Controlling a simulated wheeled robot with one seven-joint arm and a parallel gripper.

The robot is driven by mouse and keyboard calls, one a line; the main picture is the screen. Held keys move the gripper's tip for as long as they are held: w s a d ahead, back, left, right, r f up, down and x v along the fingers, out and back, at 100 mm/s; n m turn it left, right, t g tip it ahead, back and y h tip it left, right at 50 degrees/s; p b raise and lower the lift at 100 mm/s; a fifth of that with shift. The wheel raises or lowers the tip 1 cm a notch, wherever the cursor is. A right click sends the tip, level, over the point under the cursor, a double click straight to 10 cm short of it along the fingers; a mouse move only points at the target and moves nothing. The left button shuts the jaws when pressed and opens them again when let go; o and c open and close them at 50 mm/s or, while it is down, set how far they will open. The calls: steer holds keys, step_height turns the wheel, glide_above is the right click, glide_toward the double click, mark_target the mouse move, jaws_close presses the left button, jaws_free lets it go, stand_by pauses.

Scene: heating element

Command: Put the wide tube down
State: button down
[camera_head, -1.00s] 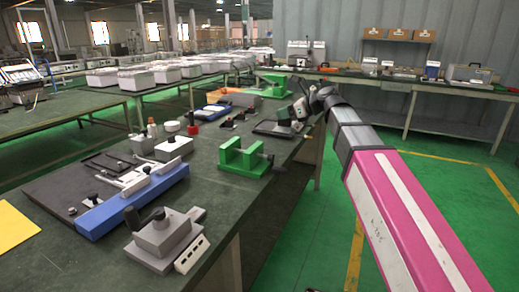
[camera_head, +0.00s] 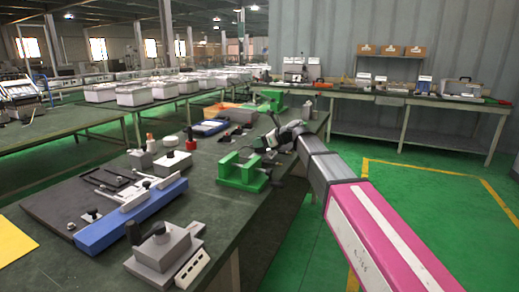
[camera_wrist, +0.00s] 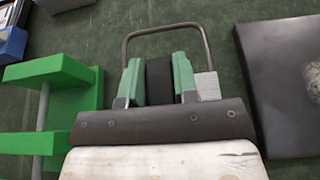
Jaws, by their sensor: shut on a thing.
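My gripper (camera_wrist: 160,80) has greenish fingertips, shut on a short dark cylinder, which I take to be the wide tube (camera_wrist: 159,82). The tube shows as a black band between the fingers in the wrist view, above the dark green table top (camera_wrist: 213,40). I cannot tell whether it touches the table. In the head view my gripper is near the green clamp fixture (camera_head: 242,170), just to its right and behind; the tube cannot be made out there. The green fixture also shows left of my gripper in the wrist view (camera_wrist: 75,85).
A dark flat plate (camera_wrist: 262,85) lies right of my gripper. A blue-sided device (camera_head: 130,215) and a grey block with a knob (camera_head: 160,253) stand nearer on the table. Bare table shows between the fixture and the plate.

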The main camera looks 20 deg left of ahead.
steer(key=shift+f, duration=1.4)
steer(key=shift+f, duration=0.1)
steer(key=c, duration=0.9)
jaws_free()
steer(key=shift+d+r, duration=0.15)
steer(key=shift+r, duration=0.05)
steer(key=v, duration=1.1)
steer(key=shift+d+r, duration=0.2)
steer(key=shift+d, duration=0.1)
